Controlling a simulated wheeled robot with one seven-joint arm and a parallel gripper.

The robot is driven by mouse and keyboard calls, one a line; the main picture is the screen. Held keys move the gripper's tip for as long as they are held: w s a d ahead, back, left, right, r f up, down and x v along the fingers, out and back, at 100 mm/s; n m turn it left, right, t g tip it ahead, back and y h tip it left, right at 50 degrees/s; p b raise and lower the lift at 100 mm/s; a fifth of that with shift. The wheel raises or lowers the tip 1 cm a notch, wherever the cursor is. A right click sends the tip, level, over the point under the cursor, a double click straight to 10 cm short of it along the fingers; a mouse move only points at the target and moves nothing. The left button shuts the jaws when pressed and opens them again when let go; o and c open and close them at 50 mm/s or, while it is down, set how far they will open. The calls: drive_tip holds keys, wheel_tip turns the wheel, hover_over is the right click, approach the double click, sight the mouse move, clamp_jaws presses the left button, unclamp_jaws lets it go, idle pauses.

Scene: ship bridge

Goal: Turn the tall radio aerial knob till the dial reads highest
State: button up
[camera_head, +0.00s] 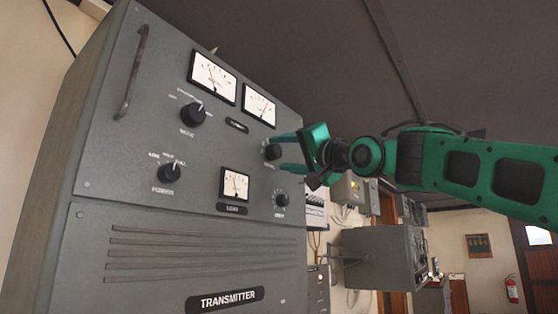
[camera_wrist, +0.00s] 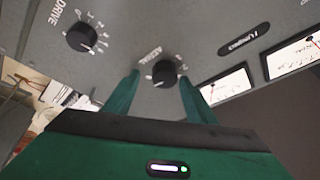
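The tall grey transmitter cabinet (camera_head: 150,240) carries the aerial knob (camera_head: 273,152), black and round, at the upper right of its panel. In the wrist view the aerial knob (camera_wrist: 164,74) sits under a label reading "AERIAL". My gripper (camera_head: 284,152) reaches in from the right, with one finger above the knob and one below. In the wrist view my gripper (camera_wrist: 160,80) is open, with the knob between its fingertips and a gap on each side. Two white needle dials, the left (camera_head: 213,77) and the right (camera_head: 260,104), sit above; their readings are too small to tell.
A drive knob (camera_head: 281,200) is below the aerial knob; it also shows in the wrist view (camera_wrist: 81,38). A load dial (camera_head: 235,184), mode knob (camera_head: 192,114) and power knob (camera_head: 169,172) are further left. A metal handle (camera_head: 132,72) sticks out at upper left.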

drive_tip(key=shift+s, duration=0.1)
drive_tip(key=shift+s, duration=0.1)
drive_tip(key=shift+s+d, duration=0.15)
drive_tip(key=shift+s, duration=0.1)
drive_tip(key=v, duration=1)
drive_tip(key=shift+w+d+f, duration=0.15)
drive_tip(key=shift+w+f, duration=0.05)
drive_tip(key=shift+f, duration=0.05)
